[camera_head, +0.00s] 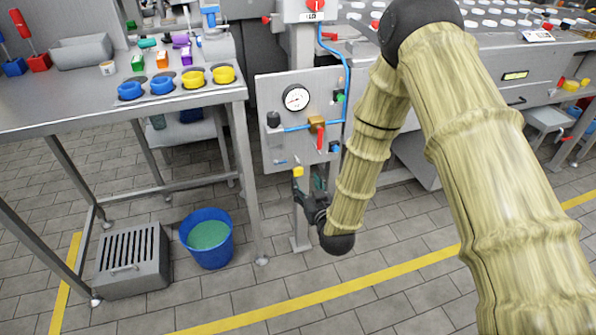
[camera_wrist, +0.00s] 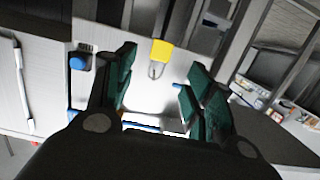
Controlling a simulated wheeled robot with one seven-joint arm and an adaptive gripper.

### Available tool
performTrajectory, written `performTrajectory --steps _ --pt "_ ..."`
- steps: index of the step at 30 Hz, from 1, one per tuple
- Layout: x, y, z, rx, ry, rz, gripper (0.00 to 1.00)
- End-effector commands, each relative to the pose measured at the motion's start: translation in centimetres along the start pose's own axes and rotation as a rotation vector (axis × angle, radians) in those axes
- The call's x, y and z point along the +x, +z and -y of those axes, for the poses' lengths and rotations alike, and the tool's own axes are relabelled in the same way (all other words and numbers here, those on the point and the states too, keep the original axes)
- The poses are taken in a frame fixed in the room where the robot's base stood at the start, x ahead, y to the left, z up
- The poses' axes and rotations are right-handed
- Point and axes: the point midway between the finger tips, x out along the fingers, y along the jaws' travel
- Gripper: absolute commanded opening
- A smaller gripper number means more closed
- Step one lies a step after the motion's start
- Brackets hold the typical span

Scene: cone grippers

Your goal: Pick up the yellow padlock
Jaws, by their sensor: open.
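My gripper (camera_head: 309,184) is just below and to the right of the padlock in the head view. In the wrist view my gripper (camera_wrist: 155,85) has its green-padded fingers spread apart and empty. The padlock appears beyond the fingertips, between their lines. I cannot tell the exact gap between them.
The panel carries a gauge (camera_head: 296,97), a red-handled valve (camera_head: 320,137) and blue tubing. A steel table (camera_head: 60,122) with several small items stands at left. A blue bucket (camera_head: 208,253) and a grey slotted box (camera_head: 133,262) are on the floor. The floor in front is clear.

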Motion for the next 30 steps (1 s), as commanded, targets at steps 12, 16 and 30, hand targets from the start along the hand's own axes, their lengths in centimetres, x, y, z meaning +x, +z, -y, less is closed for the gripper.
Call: performTrajectory --steps 12,16,30 --pt "3.4 0.0 -0.1 0.0 0.001 0.001 0.54" --pt "5.2 -0.3 -0.1 0.0 0.001 0.0 0.54" --pt "7.7 -0.4 0.0 0.001 0.001 0.003 0.54"
